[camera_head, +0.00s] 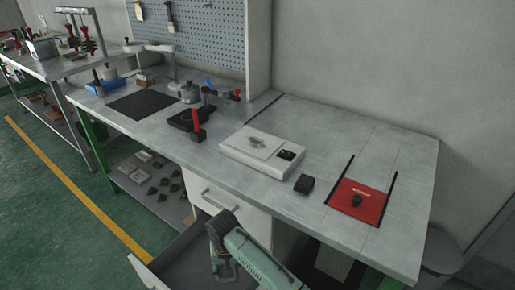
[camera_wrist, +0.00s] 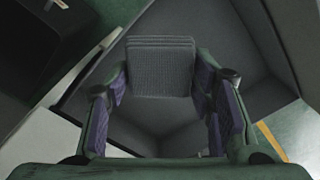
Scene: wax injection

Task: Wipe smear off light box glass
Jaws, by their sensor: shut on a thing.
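The light box (camera_head: 245,160) is a low white box on the workbench, with a pale glass top (camera_head: 252,143) and a dark panel at its right. A small greenish-brown patch, which looks like the smear (camera_head: 259,140), shows on the glass. My gripper (camera_wrist: 161,84) has its purple-padded fingers on either side of a grey, ribbed, folded cloth (camera_wrist: 160,58) and is shut on it. In the head view my gripper (camera_head: 220,245) is low in front of the bench, at the open drawer, well below the light box.
The open grey drawer (camera_head: 172,252) surrounds my gripper under the bench edge. A small black block (camera_head: 304,184) sits right of the light box, then a red mat (camera_head: 372,194) with a dark knob. A red-handled tool (camera_head: 197,127) stands to the left. Bare benchtop (camera_head: 330,135) lies behind.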

